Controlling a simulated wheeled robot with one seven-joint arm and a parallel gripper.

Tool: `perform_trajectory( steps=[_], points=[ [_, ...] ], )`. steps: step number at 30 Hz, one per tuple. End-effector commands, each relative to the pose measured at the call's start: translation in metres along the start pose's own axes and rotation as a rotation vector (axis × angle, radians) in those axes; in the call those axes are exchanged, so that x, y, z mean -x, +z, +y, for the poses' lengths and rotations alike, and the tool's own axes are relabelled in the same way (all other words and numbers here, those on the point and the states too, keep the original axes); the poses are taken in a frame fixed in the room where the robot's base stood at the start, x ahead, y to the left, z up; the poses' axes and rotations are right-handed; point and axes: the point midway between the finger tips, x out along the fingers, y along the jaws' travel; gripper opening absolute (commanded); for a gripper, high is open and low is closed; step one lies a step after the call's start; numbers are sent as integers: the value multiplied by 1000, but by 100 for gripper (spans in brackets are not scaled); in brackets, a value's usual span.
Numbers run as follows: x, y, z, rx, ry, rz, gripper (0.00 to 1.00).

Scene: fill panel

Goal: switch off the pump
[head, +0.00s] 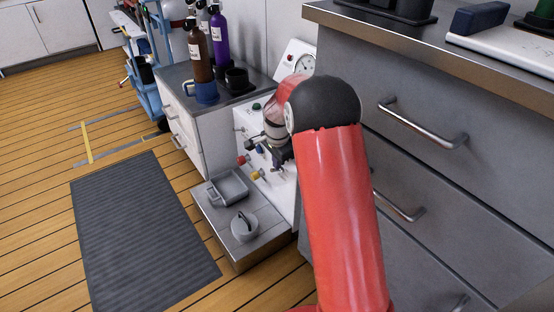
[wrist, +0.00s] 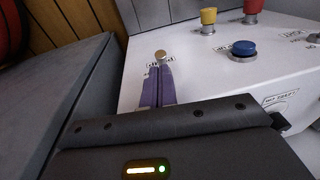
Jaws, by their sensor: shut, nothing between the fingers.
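The white panel (head: 286,192) stands low beside the grey drawers, with several coloured controls on its face. In the wrist view the panel (wrist: 195,75) fills the right half. A small control with a round brass-coloured tip (wrist: 160,55) sits near its edge, with partly hidden labels that I cannot read. I cannot tell for sure whether it is the pump switch. My gripper (wrist: 161,70) is shut and empty, its fingertips right at this control; contact is unclear. In the head view my gripper (head: 277,166) is at the panel, partly hidden by my arm.
A blue button (wrist: 243,50), a yellow knob (wrist: 208,18) and a red knob (wrist: 253,8) stand close by on the panel. A grey tray (head: 228,187) and a lidded pot (head: 244,226) are on the low ledge. Drawer handles (head: 422,124) jut out at right.

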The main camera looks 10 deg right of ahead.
Motion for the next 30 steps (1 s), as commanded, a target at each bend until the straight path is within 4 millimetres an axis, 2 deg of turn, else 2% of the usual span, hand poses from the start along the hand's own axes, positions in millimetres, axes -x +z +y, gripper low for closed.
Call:
perform_trajectory(
  steps=[30],
  points=[
    [-4, 6, 1, 20, 1, 132, 0]
  ],
)
